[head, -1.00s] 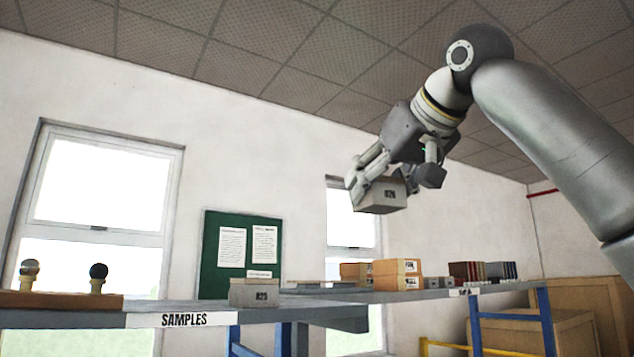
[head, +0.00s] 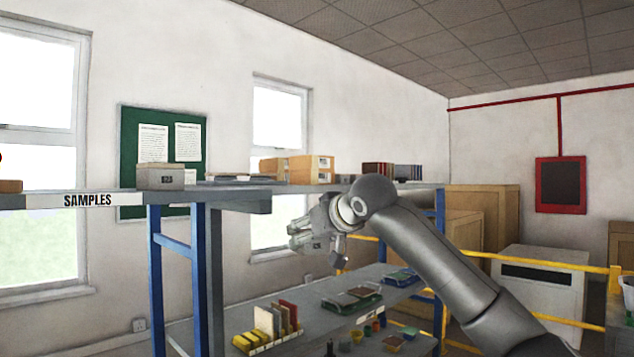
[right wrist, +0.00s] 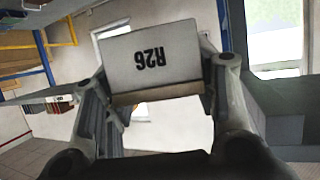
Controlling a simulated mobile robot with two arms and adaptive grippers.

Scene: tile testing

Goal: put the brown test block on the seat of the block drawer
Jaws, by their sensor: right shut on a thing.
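My right gripper (head: 308,238) hangs in front of the far window, just below the level of the upper shelf. A similar grey block (head: 160,178) stands on the upper shelf (head: 240,200). I cannot make out for sure which thing is the block drawer or its seat. My left gripper is out of view.
Tan boxes (head: 300,169) and dark upright samples (head: 377,170) stand farther along the upper shelf. The lower shelf (head: 312,308) holds a yellow rack (head: 262,340) of tiles, green trays and small pots. Blue posts (head: 156,260) and a yellow rail (head: 530,262) stand nearby.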

